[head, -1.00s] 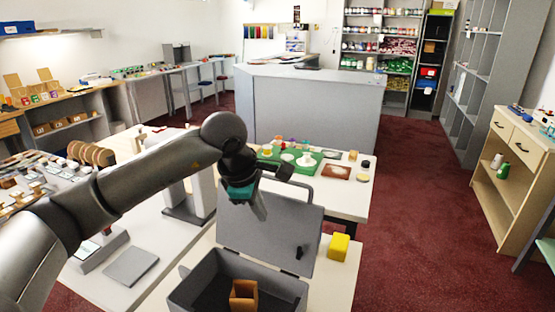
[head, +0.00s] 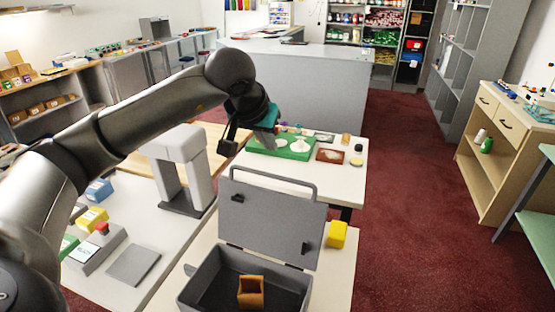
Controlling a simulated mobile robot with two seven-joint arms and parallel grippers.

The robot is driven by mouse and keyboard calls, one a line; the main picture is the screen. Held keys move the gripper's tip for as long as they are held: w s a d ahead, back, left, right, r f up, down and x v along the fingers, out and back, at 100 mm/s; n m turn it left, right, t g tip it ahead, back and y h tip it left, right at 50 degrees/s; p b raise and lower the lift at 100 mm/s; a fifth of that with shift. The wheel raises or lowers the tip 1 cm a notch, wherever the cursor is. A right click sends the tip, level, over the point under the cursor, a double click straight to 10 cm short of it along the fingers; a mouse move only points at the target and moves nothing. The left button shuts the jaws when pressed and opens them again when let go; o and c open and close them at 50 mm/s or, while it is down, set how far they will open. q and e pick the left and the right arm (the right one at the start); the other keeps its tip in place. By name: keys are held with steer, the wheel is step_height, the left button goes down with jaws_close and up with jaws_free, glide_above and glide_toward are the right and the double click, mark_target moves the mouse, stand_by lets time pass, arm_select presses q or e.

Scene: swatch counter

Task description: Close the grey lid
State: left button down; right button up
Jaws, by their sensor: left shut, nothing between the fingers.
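The grey lid (head: 268,222) stands raised at the back of the open grey box (head: 196,288), tilted slightly back, with a loop handle on its top edge. Inside the box sits a small open orange-brown container (head: 251,291). My left gripper (head: 268,142) is shut and empty, pointing down. In the picture it is above the lid's top edge, apart from the handle and seemingly beyond it. My right gripper is out of view.
A yellow block (head: 337,234) stands right of the lid on the white table. A grey arch-shaped stand (head: 183,165) is to the left. Behind the lid is a table with a green tray (head: 296,152) and small items. Red floor lies open at right.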

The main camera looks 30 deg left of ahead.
arm_select(q)
steer(key=d+x, duration=0.1)
steer(key=x, duration=0.9)
steer(key=shift+s+a+r+p, duration=0.1)
steer(key=shift+s+p, duration=0.25)
steer(key=shift+s, duration=0.65)
steer(key=shift+s+a+r+p, duration=0.15)
steer(key=shift+s+p, duration=0.2)
steer(key=shift+s, duration=0.6)
